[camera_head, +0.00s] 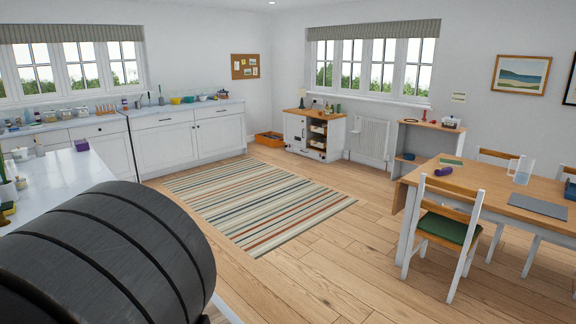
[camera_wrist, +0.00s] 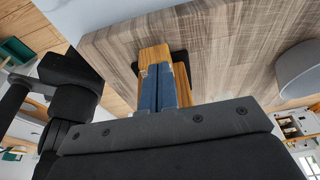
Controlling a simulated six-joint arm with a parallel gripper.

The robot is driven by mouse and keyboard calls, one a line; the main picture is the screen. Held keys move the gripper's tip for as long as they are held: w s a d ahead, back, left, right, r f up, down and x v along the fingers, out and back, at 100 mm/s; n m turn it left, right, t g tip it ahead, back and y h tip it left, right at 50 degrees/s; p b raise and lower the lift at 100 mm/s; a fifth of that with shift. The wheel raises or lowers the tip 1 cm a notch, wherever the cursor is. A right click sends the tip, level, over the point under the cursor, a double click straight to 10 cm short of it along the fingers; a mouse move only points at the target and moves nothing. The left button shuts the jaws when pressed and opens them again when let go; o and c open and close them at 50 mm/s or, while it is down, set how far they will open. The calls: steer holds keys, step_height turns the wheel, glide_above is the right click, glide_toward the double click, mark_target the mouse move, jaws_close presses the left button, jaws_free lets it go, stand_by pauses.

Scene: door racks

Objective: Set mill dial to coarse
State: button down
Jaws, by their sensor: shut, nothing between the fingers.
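My gripper (camera_wrist: 166,70) shows in the wrist view, with its two blue fingers side by side and shut, nothing between them. An orange-brown wooden piece (camera_wrist: 154,55) with a dark part beside it (camera_wrist: 180,62) shows at and beyond the fingertips. I cannot tell what it is or whether the fingers touch it. A broad grey-brown wood-grain surface (camera_wrist: 230,50) fills the view behind it. I cannot make out a mill or its dial in either view. My gripper does not show in the head view.
A grey rounded object (camera_wrist: 302,72) stands at the wrist view's right edge. In the head view, a white counter (camera_head: 75,172) with small items runs along the left. A striped rug (camera_head: 255,205) lies mid-floor. A dining table (camera_head: 480,185) and chair (camera_head: 445,235) stand right.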

steer(key=shift+w+d, duration=0.2)
steer(key=shift+d, duration=0.3)
stand_by(0.7)
steer(key=shift+s+d, duration=0.3)
steer(key=shift+d, duration=0.05)
stand_by(0.4)
steer(key=shift+s+a, duration=0.1)
steer(key=shift+s, duration=0.05)
steer(key=shift+s+a, duration=0.15)
steer(key=shift+s, duration=0.05)
steer(key=shift+r, duration=3)
steer(key=shift+w+f+m+g+y, duration=0.35)
steer(key=shift+f+m, duration=0.65)
steer(key=shift+w+f+m+g+y, duration=0.3)
steer(key=shift+w+f+m, duration=0.1)
steer(key=shift+f+m, duration=0.6)
steer(key=shift+w+f+m+g+y, duration=0.35)
steer(key=shift+f+m, duration=0.6)
steer(key=shift+m, duration=0.05)
